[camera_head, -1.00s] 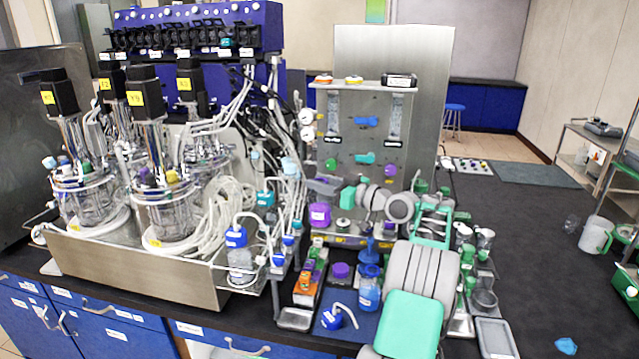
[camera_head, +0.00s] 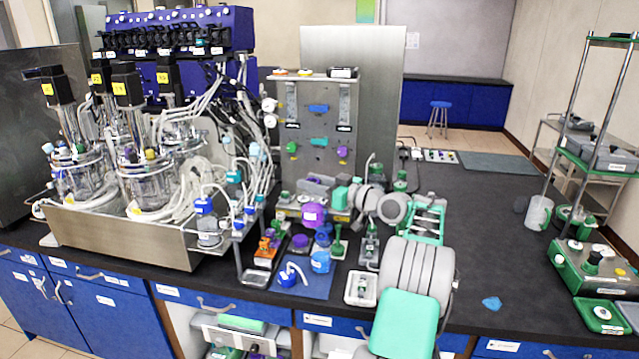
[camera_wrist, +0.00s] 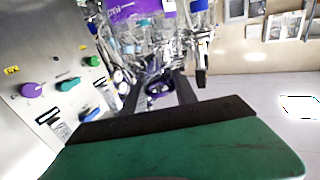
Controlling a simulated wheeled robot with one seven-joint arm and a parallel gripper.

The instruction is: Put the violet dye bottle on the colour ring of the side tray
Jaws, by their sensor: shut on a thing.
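The violet dye bottle (camera_head: 313,214) has a pale label and hangs from my gripper (camera_head: 318,188) in front of the grey valve panel (camera_head: 318,150). My gripper is shut on it. In the wrist view a dark violet round part of the bottle (camera_wrist: 158,89) shows between the two black fingers, with the rest hidden. Below the bottle, in the head view, a flat violet round piece (camera_head: 300,241) sits in a row of small holders. I cannot tell which of these is the side tray or its colour ring.
A blue mat (camera_head: 318,285) with a blue bottle (camera_head: 321,261) and a blue-capped part (camera_head: 287,278) lies below. A white tray (camera_head: 360,289) stands right of it. The steel bioreactor tub (camera_head: 120,240) is at left.

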